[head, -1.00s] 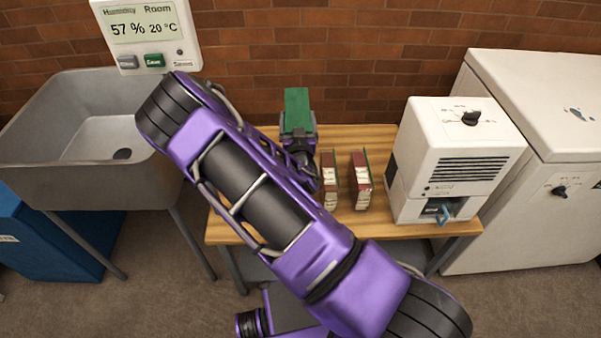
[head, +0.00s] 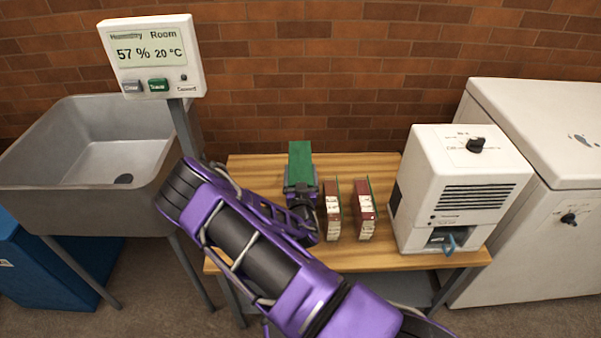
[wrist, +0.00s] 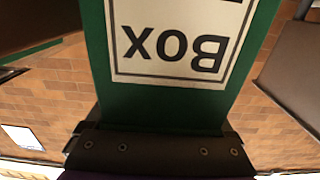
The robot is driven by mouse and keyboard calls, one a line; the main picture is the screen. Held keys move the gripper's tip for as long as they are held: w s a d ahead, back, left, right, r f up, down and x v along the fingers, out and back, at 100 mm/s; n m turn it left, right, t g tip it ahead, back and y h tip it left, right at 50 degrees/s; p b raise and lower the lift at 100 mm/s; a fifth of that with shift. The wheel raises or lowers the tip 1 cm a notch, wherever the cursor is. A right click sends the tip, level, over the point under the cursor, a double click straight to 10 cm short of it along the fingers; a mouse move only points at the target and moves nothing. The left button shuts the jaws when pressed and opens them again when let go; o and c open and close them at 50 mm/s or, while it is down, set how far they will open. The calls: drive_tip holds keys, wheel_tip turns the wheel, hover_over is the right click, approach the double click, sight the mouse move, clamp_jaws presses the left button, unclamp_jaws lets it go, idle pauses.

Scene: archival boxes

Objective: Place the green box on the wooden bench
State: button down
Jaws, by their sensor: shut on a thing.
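The green box (head: 301,163) is upright at the end of my arm, over the back left part of the wooden bench (head: 375,258). My gripper (head: 300,190) is shut on it. In the wrist view the green box (wrist: 170,105) fills the middle, with a white label reading "Box" upside down, and my gripper (wrist: 160,150) lies across its lower edge. I cannot tell whether the box's base touches the bench, as my arm hides it.
Two red-brown boxes (head: 332,212) (head: 364,210) stand on the bench just right of my gripper. A white machine (head: 462,190) stands at the bench's right end. A metal sink (head: 90,150) and a humidity display (head: 152,55) are at left, a white cabinet (head: 545,220) at right.

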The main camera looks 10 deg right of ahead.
unclamp_jaws()
drive_tip(key=shift+f, duration=0.1)
drive_tip(key=shift+s+a, duration=0.1)
drive_tip(key=shift+s, duration=0.25)
drive_tip(key=s+a, duration=0.2)
drive_tip(key=s, duration=0.9)
drive_tip(key=shift+p, duration=0.4)
drive_tip(key=shift+a, duration=0.1)
